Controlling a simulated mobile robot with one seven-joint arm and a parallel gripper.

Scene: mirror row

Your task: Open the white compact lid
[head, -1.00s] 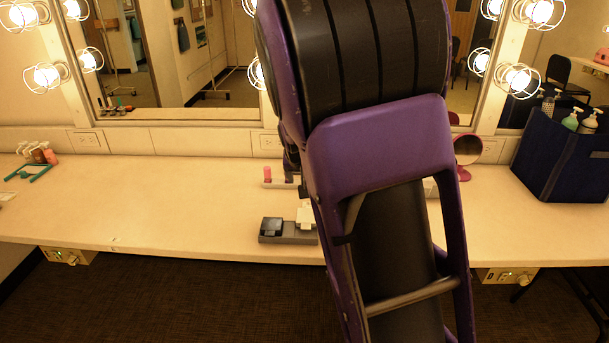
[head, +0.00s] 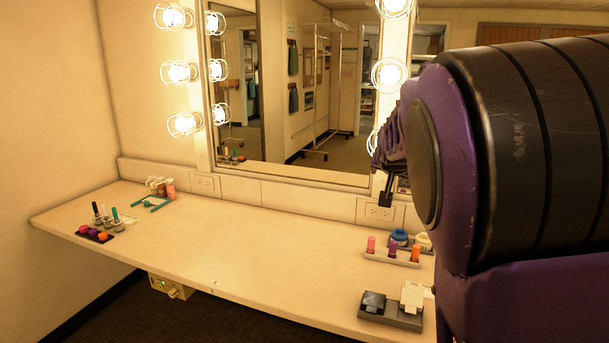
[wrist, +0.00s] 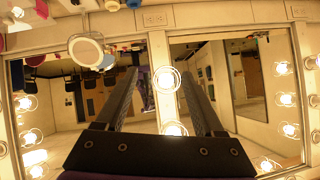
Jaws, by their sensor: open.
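The white compact (head: 411,297) sits in the right part of a grey tray (head: 392,322) near the front edge of the counter in the head view. My gripper (head: 386,197) is high above the back of the counter, well apart from the compacts, and partly hidden by my arm. In the wrist view my gripper (wrist: 158,70) is open, with nothing between its fingers.
A tray of lipsticks (head: 392,256) and a blue-lidded jar (head: 399,236) stand behind the compacts. Nail polish bottles (head: 105,216) and a teal frame (head: 152,204) are at the left. The middle of the counter (head: 240,250) is clear. A mirror (head: 300,90) rises behind.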

